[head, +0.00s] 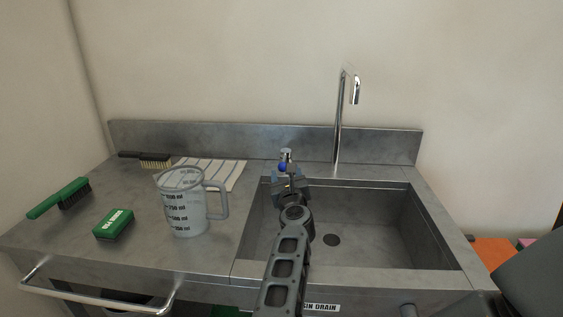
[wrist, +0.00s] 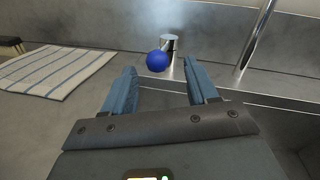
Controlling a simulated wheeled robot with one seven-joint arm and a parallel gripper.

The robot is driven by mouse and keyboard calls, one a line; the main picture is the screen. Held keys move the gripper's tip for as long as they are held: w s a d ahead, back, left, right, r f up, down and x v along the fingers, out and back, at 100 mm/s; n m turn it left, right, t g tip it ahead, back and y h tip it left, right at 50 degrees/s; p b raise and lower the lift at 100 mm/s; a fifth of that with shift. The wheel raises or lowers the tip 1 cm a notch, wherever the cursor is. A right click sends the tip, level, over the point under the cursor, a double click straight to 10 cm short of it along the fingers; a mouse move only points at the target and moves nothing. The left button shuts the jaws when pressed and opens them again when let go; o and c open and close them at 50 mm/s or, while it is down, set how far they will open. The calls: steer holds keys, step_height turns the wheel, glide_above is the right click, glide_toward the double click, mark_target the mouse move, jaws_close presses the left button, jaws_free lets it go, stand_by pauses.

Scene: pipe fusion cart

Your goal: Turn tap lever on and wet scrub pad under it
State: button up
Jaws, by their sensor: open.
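The tap spout (head: 340,125) rises behind the basin, and its lower part shows in the wrist view (wrist: 256,38). The tap lever has a blue ball knob (wrist: 157,61) on a chrome base (wrist: 170,44), left of the spout; it also shows in the head view (head: 282,167). No water is seen at the spout. My gripper (wrist: 158,82) is open, its two blue fingers pointing at the lever with the knob between and just beyond the tips. I cannot tell if they touch. The green scrub pad (head: 114,225) lies on the counter at the left front.
A clear measuring jug (head: 183,210) stands left of the basin (head: 390,225). Behind it lies a striped cloth (head: 225,172). A green brush (head: 60,198) and a dark-handled brush (head: 147,158) lie at the left. A steel backsplash (head: 220,139) runs along the wall.

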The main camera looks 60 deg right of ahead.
mark_target(282, 164)
steer(key=shift+w+f, duration=0.15)
steer(key=shift+f, duration=0.1)
steer(key=shift+w+d+m, duration=0.1)
steer(key=shift+w+m, duration=0.05)
steer(key=shift+m, duration=0.15)
steer(key=shift+x, duration=3.6)
jaws_close()
